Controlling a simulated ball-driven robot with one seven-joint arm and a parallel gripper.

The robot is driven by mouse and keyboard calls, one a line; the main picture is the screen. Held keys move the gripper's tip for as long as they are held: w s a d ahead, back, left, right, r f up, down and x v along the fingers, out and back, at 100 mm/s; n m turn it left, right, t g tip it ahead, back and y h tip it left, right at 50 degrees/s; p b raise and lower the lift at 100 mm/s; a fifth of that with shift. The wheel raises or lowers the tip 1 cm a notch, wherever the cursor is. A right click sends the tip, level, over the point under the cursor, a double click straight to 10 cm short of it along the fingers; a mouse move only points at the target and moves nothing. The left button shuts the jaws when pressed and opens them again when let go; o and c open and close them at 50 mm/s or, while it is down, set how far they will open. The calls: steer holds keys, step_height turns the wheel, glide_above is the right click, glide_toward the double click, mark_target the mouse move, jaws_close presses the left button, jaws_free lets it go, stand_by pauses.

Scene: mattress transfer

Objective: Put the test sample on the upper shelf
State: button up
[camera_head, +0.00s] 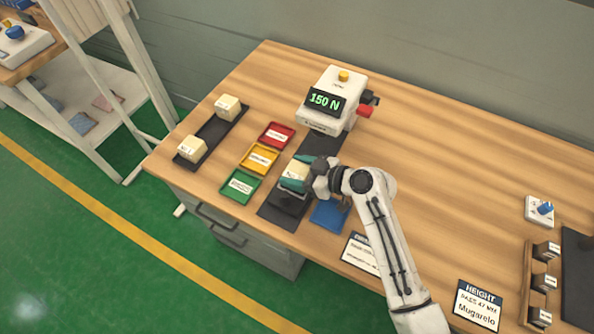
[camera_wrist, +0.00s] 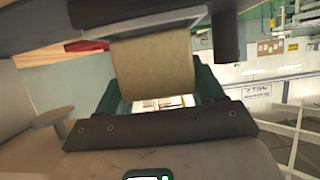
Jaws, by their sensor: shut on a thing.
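My gripper (camera_head: 299,175) is shut on a cream foam block, the test sample (camera_head: 293,170). Its teal fingers lie on either side of the block, above a dark tray or plate (camera_head: 275,213) on the wooden bench. I cannot tell whether the block touches what is below it. In the wrist view, the tan block (camera_wrist: 155,65) sits between the teal fingers. At the upper left stands a white-framed rack with a wooden upper surface (camera_head: 75,62) and a pale lower shelf (camera_head: 95,92); I cannot tell whether its top is the upper shelf.
Two more cream blocks sit on a black tray (camera_head: 213,134). Red (camera_head: 276,135), yellow (camera_head: 259,158) and green (camera_head: 239,185) trays lie beside my gripper, with a blue one (camera_head: 328,215) below it. A tester (camera_head: 334,100) reading 150 N stands behind. The bench's upper right is clear.

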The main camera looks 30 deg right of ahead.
steer(key=shift+f, duration=0.25)
steer(key=shift+f, duration=0.25)
steer(key=o, duration=1)
steer(key=shift+r, duration=0.15)
